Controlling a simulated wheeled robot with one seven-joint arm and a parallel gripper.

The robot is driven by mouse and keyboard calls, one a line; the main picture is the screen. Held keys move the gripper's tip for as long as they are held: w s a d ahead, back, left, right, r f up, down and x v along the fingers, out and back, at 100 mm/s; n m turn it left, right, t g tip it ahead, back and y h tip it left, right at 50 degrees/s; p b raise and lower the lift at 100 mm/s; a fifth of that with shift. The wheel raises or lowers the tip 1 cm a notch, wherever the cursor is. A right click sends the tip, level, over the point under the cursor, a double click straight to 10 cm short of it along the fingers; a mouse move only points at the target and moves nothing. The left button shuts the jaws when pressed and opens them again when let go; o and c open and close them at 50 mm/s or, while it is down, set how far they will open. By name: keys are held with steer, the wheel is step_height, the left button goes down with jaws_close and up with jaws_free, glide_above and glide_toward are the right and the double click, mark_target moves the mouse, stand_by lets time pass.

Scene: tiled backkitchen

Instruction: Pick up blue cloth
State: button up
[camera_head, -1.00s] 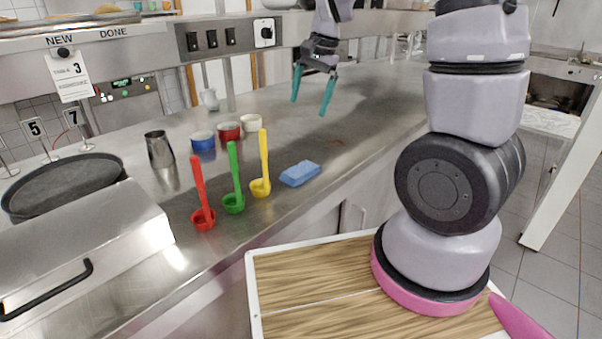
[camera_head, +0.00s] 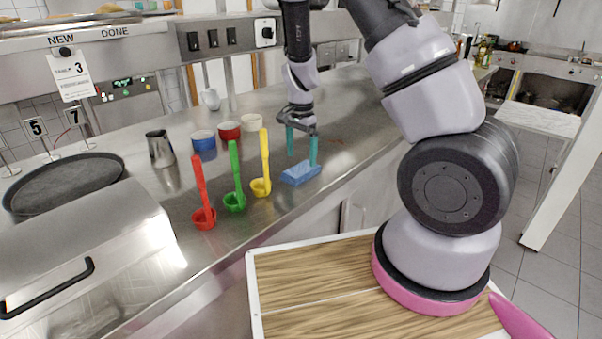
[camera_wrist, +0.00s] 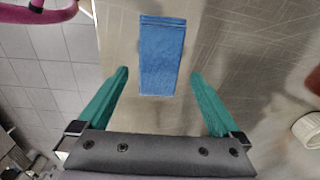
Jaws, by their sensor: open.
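The blue cloth (camera_head: 300,173) is a folded, flat block lying on the steel counter, right of the yellow ladle. In the wrist view the cloth (camera_wrist: 161,55) lies lengthwise, ahead of and between the fingers. My gripper (camera_head: 302,160) has teal fingers and points down just above and behind the cloth. In the wrist view my gripper (camera_wrist: 160,82) is open with nothing between its fingertips but the near end of the cloth below. In the head view the right fingertip is close to the cloth's far edge; I cannot tell whether it touches.
A red ladle (camera_head: 203,217), a green ladle (camera_head: 234,202) and a yellow ladle (camera_head: 261,186) stand left of the cloth. Blue (camera_head: 203,141), red (camera_head: 229,131) and cream bowls (camera_head: 252,122) sit behind them.

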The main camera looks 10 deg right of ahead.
mark_target(301, 169)
step_height(301, 169, down, 4)
steer(key=shift+s+f, duration=0.1)
steer(key=shift+f, duration=0.15)
steer(key=shift+c, duration=0.3)
steer(key=c, duration=1.1)
step_height(301, 169, up, 10)
steer(key=o, duration=0.6)
steer(key=shift+c, duration=0.2)
steer(key=c, duration=0.4)
